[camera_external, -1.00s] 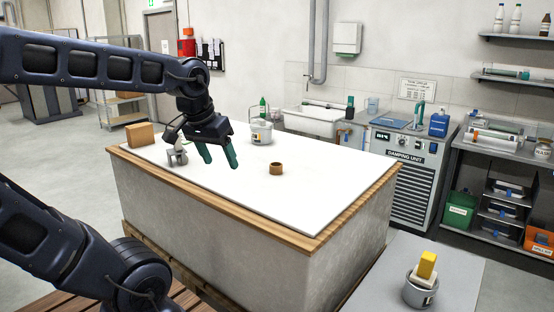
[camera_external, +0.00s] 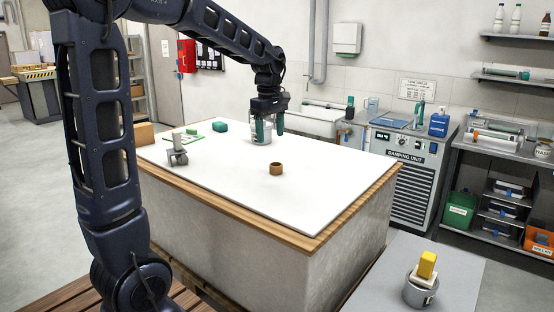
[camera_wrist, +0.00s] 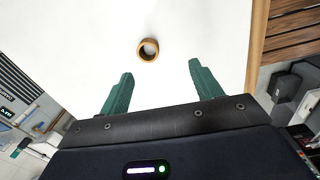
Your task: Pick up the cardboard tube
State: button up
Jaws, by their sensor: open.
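The cardboard tube (camera_external: 276,171) is a short brown ring standing on end on the white tabletop (camera_external: 240,190), right of the table's middle. In the wrist view the tube (camera_wrist: 149,58) lies beyond the fingertips, roughly between their lines, and its open top shows. My gripper (camera_external: 269,131) is open and empty. It hangs above the far part of the table, behind the tube, with its green fingers pointing down. The wrist view shows both green fingers of my gripper (camera_wrist: 160,69) spread apart, with only bare white surface between them.
The surface around the tube is clear.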

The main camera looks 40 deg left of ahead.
aim_at(276, 163)
jog(key=shift+n, duration=0.9)
jog(key=shift+w+a+f, duration=0.1)
jog(key=shift+w+f, duration=0.45)
jog(key=shift+f, duration=1.45)
jog(key=shift+w+a+f, duration=0.1)
jog(key=shift+w+f, duration=0.45)
jog(key=shift+f, duration=1.5)
jog(key=shift+w+a+f, duration=0.1)
jog(key=shift+w+f, duration=0.45)
jog(key=shift+f, duration=1.45)
jog(key=c, duration=1)
jog(key=shift+r, duration=0.1)
